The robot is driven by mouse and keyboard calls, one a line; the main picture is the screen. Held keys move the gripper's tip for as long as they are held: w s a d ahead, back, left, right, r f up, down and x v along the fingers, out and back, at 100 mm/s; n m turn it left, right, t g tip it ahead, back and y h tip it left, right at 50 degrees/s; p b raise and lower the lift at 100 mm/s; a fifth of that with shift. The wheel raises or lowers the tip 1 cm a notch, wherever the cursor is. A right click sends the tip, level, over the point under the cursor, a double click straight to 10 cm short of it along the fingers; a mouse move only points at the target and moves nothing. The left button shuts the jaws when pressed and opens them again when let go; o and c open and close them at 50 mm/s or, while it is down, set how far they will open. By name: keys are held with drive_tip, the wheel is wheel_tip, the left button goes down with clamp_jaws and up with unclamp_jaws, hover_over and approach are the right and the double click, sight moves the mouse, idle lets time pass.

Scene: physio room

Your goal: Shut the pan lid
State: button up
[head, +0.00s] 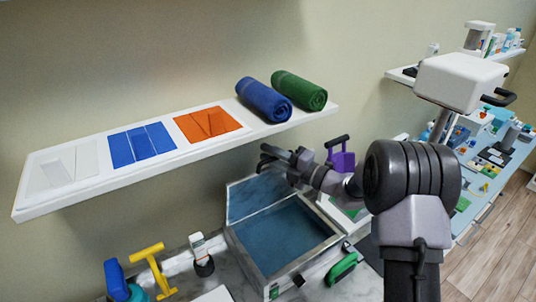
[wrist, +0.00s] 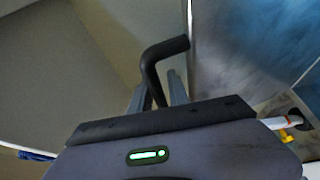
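The pan (head: 337,240) is a square metal basin with blue inside, on the counter below the shelf. Its lid (head: 262,192) stands raised at the pan's back edge; its blue-grey face also fills the upper right of the wrist view (wrist: 250,40). My gripper (head: 272,160) is beside the lid's upper part, above the pan's back. In the wrist view a bent black bar (wrist: 166,48), seemingly the lid's handle, runs down between my two grey fingers (wrist: 160,92). The fingers stand apart, with a gap beside the bar. Where the bar joins the lid is hidden.
A white shelf (head: 60,204) above carries folded bands and blue (head: 264,99) and green (head: 299,91) rolls. A yellow-handled item (head: 150,262), a small white bottle (head: 199,250) and a green-handled item (head: 341,268) stand near the pan. A purple item (head: 343,160) is behind my arm.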

drive_tip(key=shift+w+a, duration=0.15)
drive_tip(key=shift+a, duration=0.1)
clamp_jaws()
idle(1.4)
